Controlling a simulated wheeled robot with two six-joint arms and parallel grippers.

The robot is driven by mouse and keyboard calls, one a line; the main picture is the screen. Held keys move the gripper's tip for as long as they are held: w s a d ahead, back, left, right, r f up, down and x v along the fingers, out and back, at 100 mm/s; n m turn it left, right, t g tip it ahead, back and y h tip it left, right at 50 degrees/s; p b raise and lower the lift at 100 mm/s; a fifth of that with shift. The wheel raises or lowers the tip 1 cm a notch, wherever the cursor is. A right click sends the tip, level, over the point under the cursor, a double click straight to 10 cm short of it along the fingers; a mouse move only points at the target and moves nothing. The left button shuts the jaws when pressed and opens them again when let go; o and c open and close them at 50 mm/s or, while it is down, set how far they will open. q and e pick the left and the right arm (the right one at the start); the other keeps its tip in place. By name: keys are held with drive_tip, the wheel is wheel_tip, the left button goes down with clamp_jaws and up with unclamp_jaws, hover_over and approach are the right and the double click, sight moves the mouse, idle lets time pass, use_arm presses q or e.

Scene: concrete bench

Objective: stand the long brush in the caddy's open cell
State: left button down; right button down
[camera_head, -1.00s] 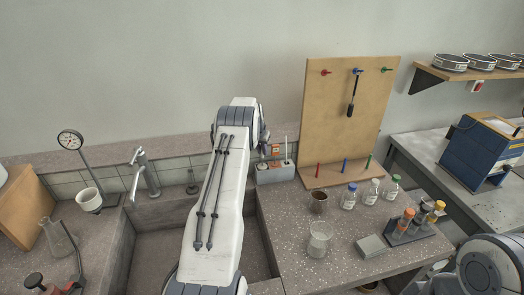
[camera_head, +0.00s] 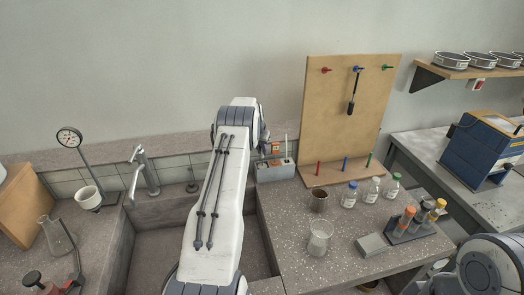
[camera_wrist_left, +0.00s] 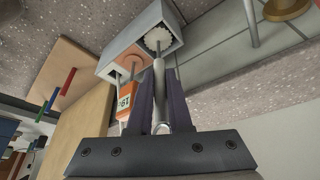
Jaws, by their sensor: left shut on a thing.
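The caddy (camera_head: 275,171) is a grey box at the back of the bench, right of the sink; it also shows in the left wrist view (camera_wrist_left: 120,62). My left gripper (camera_wrist_left: 162,112) is shut on the pale handle of the long brush (camera_wrist_left: 159,75). The brush's round white bristled head points away from the gripper and overlaps the caddy's end cell; I cannot tell how deep it is. In the head view my left arm hides most of the gripper and brush. My right gripper is out of view.
A pegboard (camera_head: 345,110) stands right of the caddy with colored pegs. A tap (camera_head: 144,172) stands left of my left arm, by the sink.

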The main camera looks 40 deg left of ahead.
use_arm(q)
drive_tip(key=c, duration=0.8)
unclamp_jaws()
drive_tip(key=shift+o, duration=0.2)
drive_tip(key=shift+r, duration=0.15)
drive_tip(key=b+v, duration=0.3)
drive_tip(key=v, duration=0.7)
drive_tip(key=shift+d+r, duration=0.1)
drive_tip(key=shift+d, duration=0.05)
